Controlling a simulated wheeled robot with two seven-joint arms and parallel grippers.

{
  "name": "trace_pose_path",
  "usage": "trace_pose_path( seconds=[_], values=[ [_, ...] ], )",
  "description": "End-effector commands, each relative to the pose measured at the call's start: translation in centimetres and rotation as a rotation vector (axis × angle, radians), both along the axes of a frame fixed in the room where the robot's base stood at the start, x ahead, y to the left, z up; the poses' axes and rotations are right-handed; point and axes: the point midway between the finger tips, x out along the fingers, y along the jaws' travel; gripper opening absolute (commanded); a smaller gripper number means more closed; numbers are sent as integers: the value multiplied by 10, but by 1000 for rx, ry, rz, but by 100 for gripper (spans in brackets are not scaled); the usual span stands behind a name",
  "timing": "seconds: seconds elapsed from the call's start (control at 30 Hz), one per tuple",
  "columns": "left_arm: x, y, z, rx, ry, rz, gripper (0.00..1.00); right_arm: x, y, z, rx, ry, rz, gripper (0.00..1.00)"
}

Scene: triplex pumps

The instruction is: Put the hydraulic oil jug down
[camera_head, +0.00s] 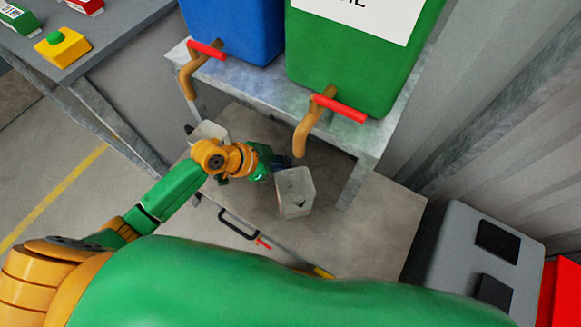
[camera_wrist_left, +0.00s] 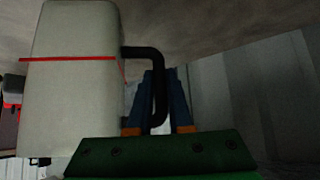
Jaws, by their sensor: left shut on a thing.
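The hydraulic oil jug (camera_head: 294,194) is a pale grey-white container, seen below the stand in the head view. In the left wrist view the jug (camera_wrist_left: 75,100) is a tall pale body with a red line across it and a black handle on its side. My left gripper (camera_head: 281,163) is shut on this black handle (camera_wrist_left: 157,85), with the blue fingers either side of it. The jug is over the grey-brown surface (camera_head: 350,245); I cannot tell whether its base touches it. My right gripper is not in view.
A metal stand (camera_head: 350,143) holds a blue tank (camera_head: 235,25) and a green tank (camera_head: 345,70), each with a red-handled tap. Another pale container (camera_head: 209,130) sits behind my left wrist. A grey table (camera_head: 95,45) carries a yellow button box (camera_head: 62,48). A grey box (camera_head: 470,260) stands right.

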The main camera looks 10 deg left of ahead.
Motion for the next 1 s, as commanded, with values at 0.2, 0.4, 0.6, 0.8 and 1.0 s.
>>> trace_pose_path(
  seconds=[0.2,0.4,0.6,0.8,1.0],
  values=[
    [0,0,0,0,0,-1,0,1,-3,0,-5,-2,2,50],
    [0,0,-3,0,-1,-1,37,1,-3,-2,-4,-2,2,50],
    [0,0,-3,0,-1,-1,48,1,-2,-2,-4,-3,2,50],
    [0,0,3,0,0,-1,48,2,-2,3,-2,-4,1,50],
    [-16,22,28,6,1,-1,48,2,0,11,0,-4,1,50]
  ],
)
